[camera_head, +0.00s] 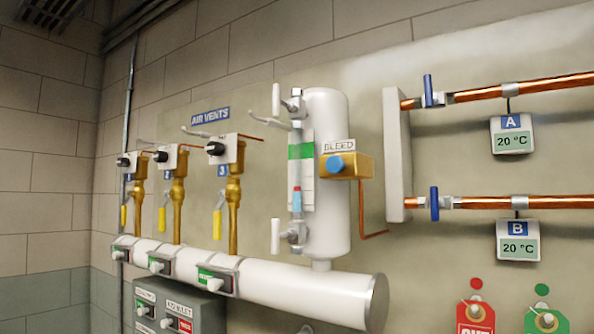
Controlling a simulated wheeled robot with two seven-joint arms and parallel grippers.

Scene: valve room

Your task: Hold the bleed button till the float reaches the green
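The bleed button (334,164) is a round blue cap on the left end of a brass block (350,166), under a white label reading BLEED. It stands beside a white upright cylinder (327,225). A sight gauge (296,170) runs up the cylinder's left side, with a green band (301,151) in its upper part. Neither of my grippers is in view.
A large white horizontal pipe (300,293) runs below the cylinder. Three brass air vents (233,190) with yellow handles stand at left. Copper pipes with blue valve handles (434,204) and displays A and B (517,240) are at right. Red (475,315) and green tags hang below.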

